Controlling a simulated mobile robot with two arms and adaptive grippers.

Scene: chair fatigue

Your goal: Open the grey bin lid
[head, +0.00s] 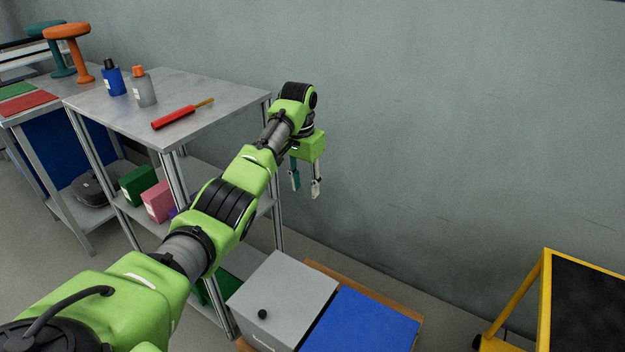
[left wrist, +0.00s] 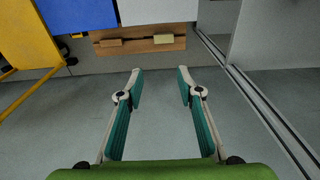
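The grey bin's lid (head: 290,283) shows at the bottom of the head view, flat on top and shut, with a black knob (head: 262,314) near its front edge. In the left wrist view a pale grey panel (left wrist: 157,10) at the top edge looks like the same bin. My left gripper (head: 306,192) is open and empty, pointing down, above and behind the bin near the wall. Its two teal fingers (left wrist: 160,85) stand apart in the left wrist view, with only floor between them. My right gripper is not in view.
A blue lid (head: 362,322) sits right beside the grey one, on a wooden base (head: 412,318). A metal shelf table (head: 205,95) with bottles and a red tool stands left. A yellow-framed cart (head: 545,300) is at right. The wall (head: 450,120) is close behind.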

